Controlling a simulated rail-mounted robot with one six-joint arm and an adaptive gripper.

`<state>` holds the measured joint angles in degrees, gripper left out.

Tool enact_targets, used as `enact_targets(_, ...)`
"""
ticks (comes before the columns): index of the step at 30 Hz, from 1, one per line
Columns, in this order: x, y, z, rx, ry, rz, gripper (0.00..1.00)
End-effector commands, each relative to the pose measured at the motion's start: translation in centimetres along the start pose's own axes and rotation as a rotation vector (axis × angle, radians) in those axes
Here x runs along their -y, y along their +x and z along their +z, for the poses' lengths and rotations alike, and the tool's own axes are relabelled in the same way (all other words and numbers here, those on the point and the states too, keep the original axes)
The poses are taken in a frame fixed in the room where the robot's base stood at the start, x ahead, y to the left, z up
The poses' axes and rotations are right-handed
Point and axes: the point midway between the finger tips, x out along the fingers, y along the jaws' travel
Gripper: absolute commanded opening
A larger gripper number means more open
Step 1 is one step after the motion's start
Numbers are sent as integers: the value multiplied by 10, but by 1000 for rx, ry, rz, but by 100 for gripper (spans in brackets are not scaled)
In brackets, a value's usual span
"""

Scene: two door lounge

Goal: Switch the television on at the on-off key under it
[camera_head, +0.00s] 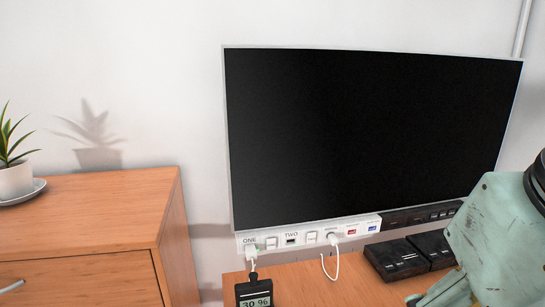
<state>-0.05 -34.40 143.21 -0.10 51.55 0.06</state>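The television (370,135) hangs on the wall and its screen is black. Under its lower right part is a black strip (420,215) with several small dark keys, partly cut off by my arm at the right. Their markings are too small to read, so I cannot tell which is the on-off key. Left of it, a white strip (305,236) carries the labels ONE and TWO, sockets and two white switch-like keys. My pale green arm shows at the lower right; I cannot make out my gripper's fingers in the picture.
Two black boxes (397,259) stand on a wooden surface (300,288) below the strip. White cables hang from the white strip, one to a black device (254,291) reading 30 %. A wooden cabinet (90,225) with a potted plant (14,165) is at the left.

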Motion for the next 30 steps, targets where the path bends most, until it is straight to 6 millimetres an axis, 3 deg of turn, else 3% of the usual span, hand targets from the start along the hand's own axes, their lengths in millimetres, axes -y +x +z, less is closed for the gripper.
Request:
enact_targets(14, 0, 0, 0, 0, 0, 0, 0)
enact_targets(30, 0, 0, 0, 0, 0, 0, 0)
